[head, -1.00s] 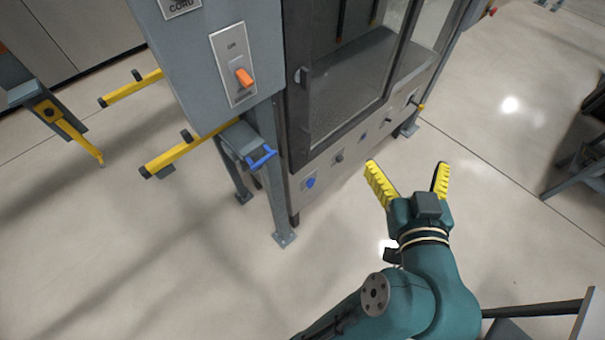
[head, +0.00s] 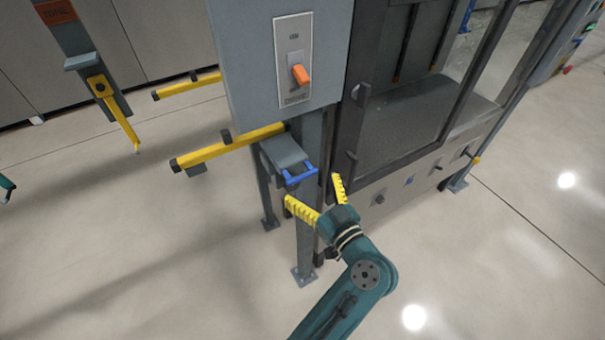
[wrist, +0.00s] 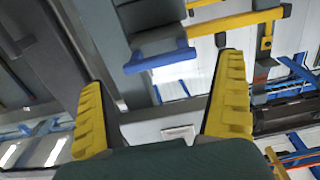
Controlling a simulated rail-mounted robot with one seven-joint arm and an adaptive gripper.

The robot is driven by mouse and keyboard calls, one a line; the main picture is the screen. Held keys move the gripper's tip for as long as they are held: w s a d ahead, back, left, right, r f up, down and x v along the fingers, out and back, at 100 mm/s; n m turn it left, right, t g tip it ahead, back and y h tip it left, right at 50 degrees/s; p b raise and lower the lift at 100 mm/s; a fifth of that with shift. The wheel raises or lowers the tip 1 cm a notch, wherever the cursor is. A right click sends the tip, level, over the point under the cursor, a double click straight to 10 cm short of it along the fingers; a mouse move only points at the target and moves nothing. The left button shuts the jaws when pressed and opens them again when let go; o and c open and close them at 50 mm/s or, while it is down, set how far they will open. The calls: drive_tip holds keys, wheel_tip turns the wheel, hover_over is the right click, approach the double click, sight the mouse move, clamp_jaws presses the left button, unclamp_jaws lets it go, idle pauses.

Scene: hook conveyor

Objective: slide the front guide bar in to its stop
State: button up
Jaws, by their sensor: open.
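Two yellow guide bars with dark ends stick out to the left of the grey cabinet in the head view. The nearer bar (head: 230,148) runs level beside a grey block (head: 282,153) with a blue handle (head: 300,177); the farther bar (head: 187,86) is behind it. I cannot tell for certain which one is called front. My gripper (head: 312,190) is open and empty, its yellow fingers pointing up at the blue handle, apparently apart from it. In the wrist view the blue handle (wrist: 160,61) lies beyond and between the fingertips, with a yellow bar (wrist: 240,20) further off.
The grey cabinet (head: 240,60) with an orange switch (head: 300,75) stands above the handle. A leg (head: 308,235) and a glazed machine front (head: 410,115) are close to my gripper. A hanging post with a yellow lever (head: 118,112) is at the left. The foreground floor is clear.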

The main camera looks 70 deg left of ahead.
sight(304, 178)
drive_tip(key=a, duration=0.4)
drive_tip(key=shift+s+a, duration=0.15)
drive_tip(key=shift+s, duration=0.15)
drive_tip(key=c, duration=1)
